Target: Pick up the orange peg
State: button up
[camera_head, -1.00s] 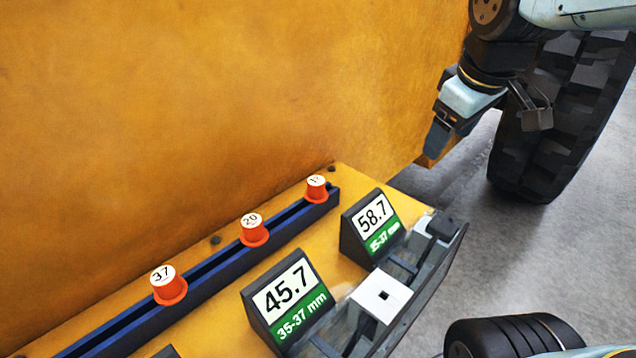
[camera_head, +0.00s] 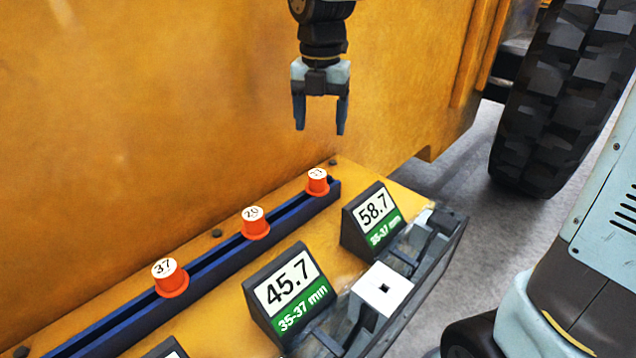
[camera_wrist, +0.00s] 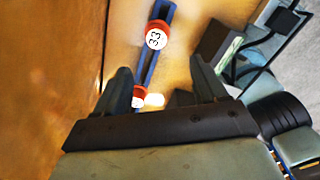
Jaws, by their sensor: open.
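Three orange pegs with white numbered tops stand in a dark blue slotted rail (camera_head: 120,322). In the head view the near peg (camera_head: 170,279) reads 37, the middle peg (camera_head: 255,224) reads 20, and the far peg (camera_head: 317,182) seems to read 33. My gripper (camera_head: 320,130) is open and empty, pointing down, above the rail's far end and apart from the pegs. In the wrist view a peg marked 33 (camera_wrist: 156,36) shows beyond my fingertips (camera_wrist: 159,68). Another peg (camera_wrist: 138,94) shows between the fingers, partly hidden by the gripper body.
Display blocks reading 45.7 (camera_head: 288,290) and 58.7 (camera_head: 371,220), both marked 35-37 mm, stand right of the rail. A white block with a square hole (camera_head: 381,292) sits beside them. A tall yellow wall (camera_head: 150,120) rises close behind the rail. A large tyre (camera_head: 565,110) stands at right.

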aim_at(317, 173)
jog(key=shift+n, duration=0.4)
jog(key=f, duration=0.9)
jog(key=shift+a, duration=0.35)
jog(key=shift+w+f, duration=0.2)
jog(key=shift+f, duration=2.35)
jog(key=shift+c, duration=0.3)
jog(key=c, duration=0.8)
